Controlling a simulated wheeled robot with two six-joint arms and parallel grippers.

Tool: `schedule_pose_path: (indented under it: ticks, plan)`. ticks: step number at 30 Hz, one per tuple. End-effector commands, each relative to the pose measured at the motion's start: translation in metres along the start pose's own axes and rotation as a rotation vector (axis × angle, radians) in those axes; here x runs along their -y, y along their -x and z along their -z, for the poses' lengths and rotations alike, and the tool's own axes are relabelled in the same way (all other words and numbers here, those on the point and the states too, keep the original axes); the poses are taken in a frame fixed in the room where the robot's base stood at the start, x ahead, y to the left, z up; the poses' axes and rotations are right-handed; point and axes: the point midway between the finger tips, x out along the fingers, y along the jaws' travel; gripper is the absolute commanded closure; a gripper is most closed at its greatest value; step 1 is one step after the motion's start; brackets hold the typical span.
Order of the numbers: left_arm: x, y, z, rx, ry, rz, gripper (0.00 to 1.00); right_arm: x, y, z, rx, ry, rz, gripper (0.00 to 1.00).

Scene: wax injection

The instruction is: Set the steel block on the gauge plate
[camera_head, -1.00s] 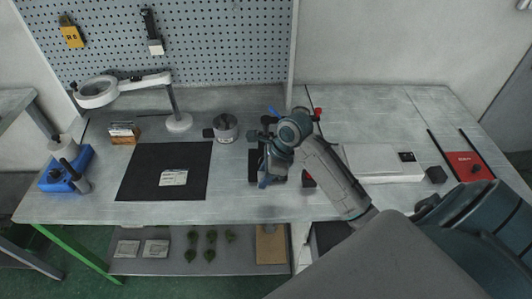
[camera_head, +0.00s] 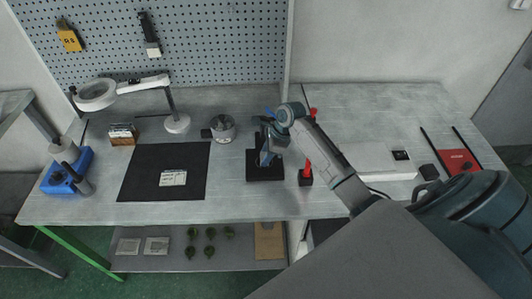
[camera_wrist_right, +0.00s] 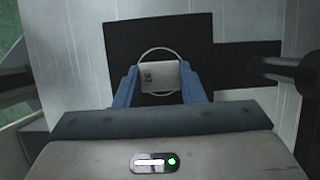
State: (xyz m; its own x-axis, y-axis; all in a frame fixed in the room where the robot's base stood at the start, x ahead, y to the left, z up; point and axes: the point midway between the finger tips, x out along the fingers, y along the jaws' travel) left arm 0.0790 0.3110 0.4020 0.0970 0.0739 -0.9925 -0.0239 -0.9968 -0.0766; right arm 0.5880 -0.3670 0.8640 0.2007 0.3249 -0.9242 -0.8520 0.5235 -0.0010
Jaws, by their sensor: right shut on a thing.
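My right gripper (camera_head: 266,158) is over the black gauge plate (camera_head: 265,173) in the head view. In the right wrist view its two blue fingers (camera_wrist_right: 160,88) are shut on the steel block (camera_wrist_right: 160,76), a small pale grey piece with dark marks. The block is in front of a thin light ring on the black gauge plate (camera_wrist_right: 122,38). I cannot tell whether the block touches the plate. In the head view the block is hidden or too small to make out. My left gripper is not in view.
A red-handled tool (camera_head: 307,168) stands just right of the plate. A white box (camera_head: 370,163) and a red pad (camera_head: 470,158) lie farther right.

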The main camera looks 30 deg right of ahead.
Motion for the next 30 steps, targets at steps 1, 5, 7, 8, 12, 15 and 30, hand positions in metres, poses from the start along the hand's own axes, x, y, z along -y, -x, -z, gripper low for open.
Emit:
schedule_pose_path:
  ticks: [1,5,7,8,12,15,30]
  plan:
    - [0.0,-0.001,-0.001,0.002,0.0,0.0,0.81,0.0,0.001,0.0,0.001,0.001,0.001,0.95]
    - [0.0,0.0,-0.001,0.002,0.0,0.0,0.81,0.0,0.0,0.0,0.001,0.0,0.001,0.95]
    - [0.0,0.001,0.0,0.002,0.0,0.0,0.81,0.0,-0.001,0.001,0.0,-0.001,-0.001,0.62]
    - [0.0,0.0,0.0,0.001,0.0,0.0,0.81,0.0,-0.002,0.001,0.0,0.0,0.0,0.56]
    - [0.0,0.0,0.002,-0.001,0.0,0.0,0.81,0.0,-0.001,0.001,0.0,0.0,0.0,0.42]
    - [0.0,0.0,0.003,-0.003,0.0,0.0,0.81,0.0,-0.001,0.001,0.0,0.0,0.0,0.42]
    - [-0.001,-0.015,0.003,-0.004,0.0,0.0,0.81,0.002,0.057,0.002,-0.002,0.003,0.005,0.42]
